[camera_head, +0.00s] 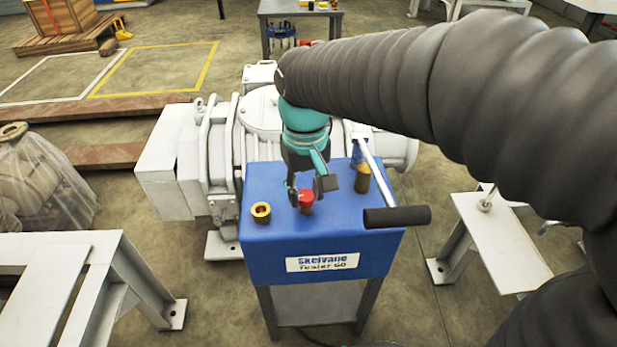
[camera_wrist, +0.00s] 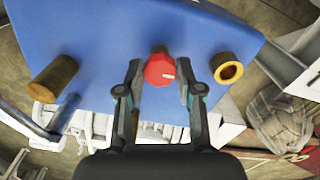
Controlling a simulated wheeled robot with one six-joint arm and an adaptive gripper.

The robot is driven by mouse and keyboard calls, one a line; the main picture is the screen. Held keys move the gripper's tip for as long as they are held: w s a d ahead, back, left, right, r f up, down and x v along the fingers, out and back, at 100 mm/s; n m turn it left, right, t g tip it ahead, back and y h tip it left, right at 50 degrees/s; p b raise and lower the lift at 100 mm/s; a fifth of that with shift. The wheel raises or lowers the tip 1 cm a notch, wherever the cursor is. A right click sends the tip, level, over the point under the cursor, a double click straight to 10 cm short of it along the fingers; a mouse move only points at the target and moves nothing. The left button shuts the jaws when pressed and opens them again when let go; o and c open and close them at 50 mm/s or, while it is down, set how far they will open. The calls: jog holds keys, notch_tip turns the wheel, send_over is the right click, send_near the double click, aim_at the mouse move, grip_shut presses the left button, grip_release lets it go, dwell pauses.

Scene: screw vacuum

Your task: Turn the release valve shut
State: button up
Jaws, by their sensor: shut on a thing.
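The release valve is a red knob (camera_head: 306,197) on the top of a blue tester box (camera_head: 262,240). My gripper (camera_head: 308,190) points down over the box, with one finger on each side of the knob. In the wrist view my gripper (camera_wrist: 161,78) is shut on the red knob. The exact contact of the fingertips is hard to see.
A brass port (camera_head: 261,211) stands left of the knob, and a taller brass fitting (camera_head: 362,179) stands right. A lever with a black handle (camera_head: 397,217) reaches over the box's right side. A white pump (camera_head: 262,115) is behind. White stands (camera_head: 88,275) flank the box.

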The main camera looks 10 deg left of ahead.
aim_at(306, 196)
jog(key=shift+m, duration=0.4)
jog(key=o, duration=1.2)
jog(key=shift+c, duration=0.2)
jog(key=shift+r, duration=0.1)
notch_tip(306, 196, up, 12)
